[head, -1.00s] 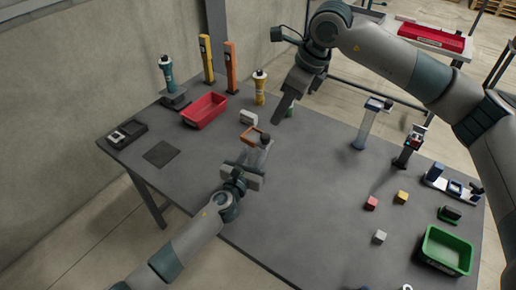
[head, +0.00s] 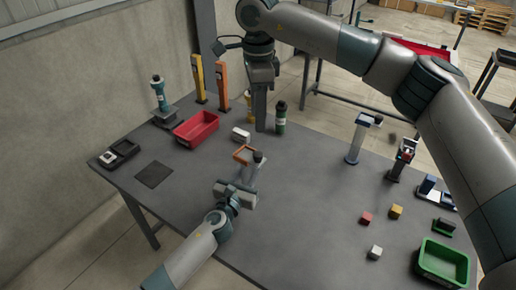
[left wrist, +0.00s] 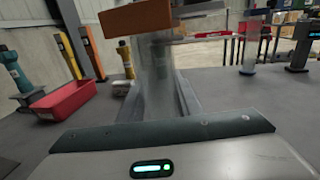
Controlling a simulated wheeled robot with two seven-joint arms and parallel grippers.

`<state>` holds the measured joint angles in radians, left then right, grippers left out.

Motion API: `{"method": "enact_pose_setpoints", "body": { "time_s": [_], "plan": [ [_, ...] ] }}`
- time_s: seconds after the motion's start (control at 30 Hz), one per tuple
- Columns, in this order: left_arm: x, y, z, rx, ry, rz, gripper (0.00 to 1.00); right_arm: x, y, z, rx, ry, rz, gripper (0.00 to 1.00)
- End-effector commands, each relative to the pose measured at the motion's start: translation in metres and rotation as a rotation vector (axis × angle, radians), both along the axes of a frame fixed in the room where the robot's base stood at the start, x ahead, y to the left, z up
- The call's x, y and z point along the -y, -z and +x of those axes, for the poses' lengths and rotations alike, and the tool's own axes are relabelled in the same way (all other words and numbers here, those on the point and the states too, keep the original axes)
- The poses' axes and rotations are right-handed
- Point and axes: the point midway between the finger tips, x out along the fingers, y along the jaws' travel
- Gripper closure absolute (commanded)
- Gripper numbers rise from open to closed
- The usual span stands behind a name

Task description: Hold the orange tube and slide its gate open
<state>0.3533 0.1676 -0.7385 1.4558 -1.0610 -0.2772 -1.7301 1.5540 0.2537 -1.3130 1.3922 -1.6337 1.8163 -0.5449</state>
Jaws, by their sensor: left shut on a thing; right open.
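The orange tube is a clear upright tube (head: 249,173) with an orange collar (head: 243,154) at its top and a dark knob (head: 258,156) beside the collar. My left gripper (head: 243,184) is shut on the tube's clear body, below the collar. The left wrist view shows the clear body (left wrist: 156,70) between the fingers and the orange collar (left wrist: 136,17) above. Whether the gate is open or shut I cannot tell. My right gripper (head: 261,122) is open and empty, pointing down behind the tube, apart from it.
A yellow bottle (head: 249,103) is partly hidden by my right gripper, and a green bottle (head: 280,120) stands just right of it. A white block (head: 240,134) and a red bin (head: 196,128) are to the left. A blue-topped tube (head: 357,142) stands right.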

Motion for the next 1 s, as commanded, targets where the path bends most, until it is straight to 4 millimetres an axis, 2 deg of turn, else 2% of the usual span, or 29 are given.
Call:
{"method": "enact_pose_setpoints", "body": {
  "time_s": [0.37, 0.53, 0.77, 1.0],
  "plan": [
    [0.000, 0.000, 0.000, -0.001, 0.000, 0.000, 1.00, 0.000, 0.001, 0.000, -0.001, -0.002, -0.001, 0.58],
    [0.000, 0.001, 0.000, -0.001, 0.000, 0.000, 1.00, 0.000, 0.009, 0.000, -0.002, -0.001, -0.001, 0.58],
    [0.000, 0.000, 0.000, -0.001, 0.000, 0.000, 1.00, 0.000, 0.037, -0.001, -0.003, -0.001, -0.001, 0.58],
    [0.000, 0.000, 0.000, -0.001, 0.000, 0.000, 1.00, 0.000, 0.077, -0.001, -0.004, 0.000, -0.001, 0.58]
  ]
}}
